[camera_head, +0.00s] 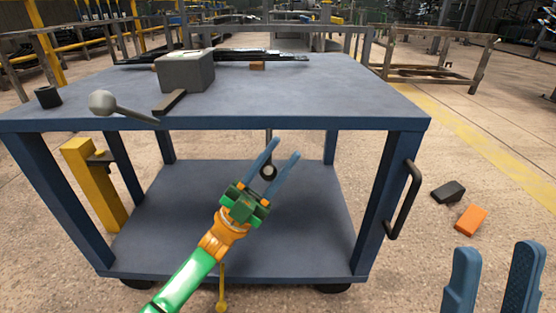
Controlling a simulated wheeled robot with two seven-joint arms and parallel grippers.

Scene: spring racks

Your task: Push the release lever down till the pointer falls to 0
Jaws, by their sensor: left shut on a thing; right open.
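A grey box (186,72) stands on the blue table cart. I cannot tell which is the release lever. No pointer or scale can be made out. My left gripper (281,149) is in front of the cart, below the tabletop edge. Its blue fingers are around a dark ring (268,171) that hangs on a thin rod. My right gripper (494,262) is open and empty at the bottom right.
The cart's tabletop (330,95) is clear at the right, and its lower shelf (180,240) is bare. A black handle (404,200) juts from its right leg. A yellow post (95,185) stands at the left. An orange block (471,219) and a dark block (449,191) lie on the floor.

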